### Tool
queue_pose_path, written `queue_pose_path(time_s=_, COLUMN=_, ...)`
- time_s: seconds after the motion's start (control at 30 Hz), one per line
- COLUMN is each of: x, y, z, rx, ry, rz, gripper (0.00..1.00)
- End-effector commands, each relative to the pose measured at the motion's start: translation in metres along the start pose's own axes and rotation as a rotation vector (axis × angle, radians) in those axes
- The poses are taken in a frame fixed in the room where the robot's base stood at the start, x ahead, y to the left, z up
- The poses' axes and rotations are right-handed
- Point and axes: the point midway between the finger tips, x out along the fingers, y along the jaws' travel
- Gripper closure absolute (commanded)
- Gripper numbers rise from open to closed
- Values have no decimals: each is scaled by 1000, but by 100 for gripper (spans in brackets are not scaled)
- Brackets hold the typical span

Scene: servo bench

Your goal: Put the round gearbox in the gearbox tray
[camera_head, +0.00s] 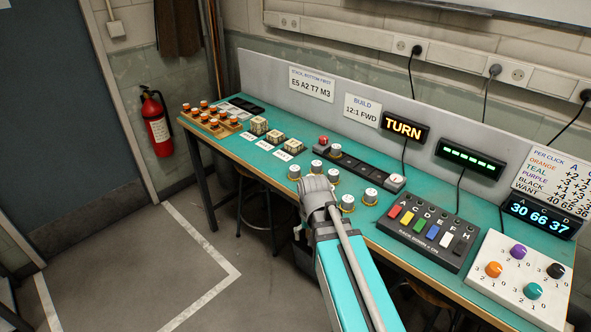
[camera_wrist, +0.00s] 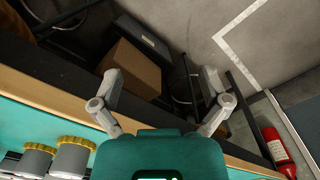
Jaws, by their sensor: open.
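Several round grey gearbox-like cylinders with gold rims, such as one (camera_head: 370,196), stand upright on the teal bench. Two cylinders with gold rims (camera_wrist: 73,158) show at the lower left of the wrist view. I cannot tell which one the task names. A long dark tray (camera_head: 364,167) behind them has a red knob at its left end and a grey cylinder (camera_head: 335,151) standing at it; I cannot tell if it is the gearbox tray. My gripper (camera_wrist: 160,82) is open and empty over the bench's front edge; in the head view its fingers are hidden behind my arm.
A black panel of coloured switches (camera_head: 429,231) and a white knob box (camera_head: 519,276) stand at the right. Orange-topped parts on a wooden rack (camera_head: 206,121) stand at the far left. A cardboard box (camera_wrist: 133,68) sits below the bench. Floor left of the bench is clear.

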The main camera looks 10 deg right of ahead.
Motion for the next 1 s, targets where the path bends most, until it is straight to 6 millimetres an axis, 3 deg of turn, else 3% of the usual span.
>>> queue_pose_path(time_s=0.03, x=-17, y=-3, z=-16, rx=46, ry=0, rz=0, gripper=4)
queue_pose_path(time_s=0.7, x=-148, y=-32, z=-189, rx=920, ry=5, rz=-4, gripper=4)
queue_pose_path(time_s=1.0, x=-185, y=-41, z=-242, rx=1214, ry=5, rz=-6, gripper=4)
